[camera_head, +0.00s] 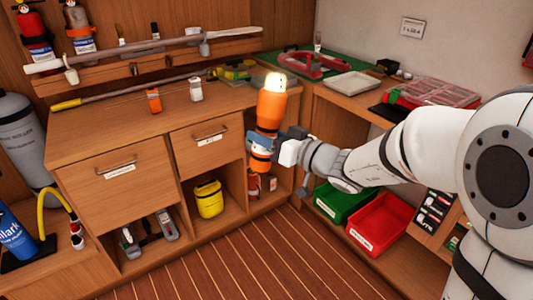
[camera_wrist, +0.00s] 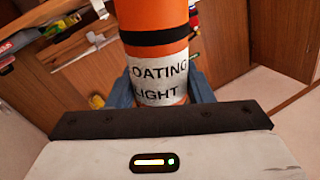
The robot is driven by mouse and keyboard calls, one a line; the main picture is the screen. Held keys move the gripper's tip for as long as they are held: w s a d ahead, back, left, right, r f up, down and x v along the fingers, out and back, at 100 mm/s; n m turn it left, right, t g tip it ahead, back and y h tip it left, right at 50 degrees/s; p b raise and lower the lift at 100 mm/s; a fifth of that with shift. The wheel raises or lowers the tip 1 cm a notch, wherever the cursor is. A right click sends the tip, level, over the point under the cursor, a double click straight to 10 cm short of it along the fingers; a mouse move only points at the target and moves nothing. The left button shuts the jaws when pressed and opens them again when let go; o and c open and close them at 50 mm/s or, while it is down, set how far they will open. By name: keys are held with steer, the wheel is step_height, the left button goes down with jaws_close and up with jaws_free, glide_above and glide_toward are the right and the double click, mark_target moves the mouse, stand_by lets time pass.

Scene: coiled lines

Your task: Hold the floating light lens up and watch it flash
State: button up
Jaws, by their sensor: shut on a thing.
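The floating light is an orange cylinder (camera_head: 269,112) with a black band and a white label. Its lens (camera_head: 275,82) is at the top and glows bright yellow-white in the head view. The light stands upright in the air, in front of the counter's right end. My gripper (camera_head: 264,142) is shut around its lower body. In the wrist view the orange body (camera_wrist: 152,16) rises between the blue fingers, and its label (camera_wrist: 158,80) reads "OATING LIGHT". The lens is out of the wrist view.
A wooden counter (camera_head: 110,125) with drawers runs along the left, with an orange item (camera_head: 153,100) and a white item (camera_head: 196,89) on top. A side bench holds a grey tray (camera_head: 352,84). Red (camera_head: 381,222) and green (camera_head: 343,202) bins sit below it. The plank floor (camera_head: 250,262) is clear.

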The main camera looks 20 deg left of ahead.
steer(key=shift+r+n+b, duration=0.15)
steer(key=shift+n+b, duration=1.15)
steer(key=shift+b, duration=1.65)
steer(key=shift+r+n+b, duration=0.35)
steer(key=shift+n+b, duration=0.05)
steer(key=shift+b, duration=0.35)
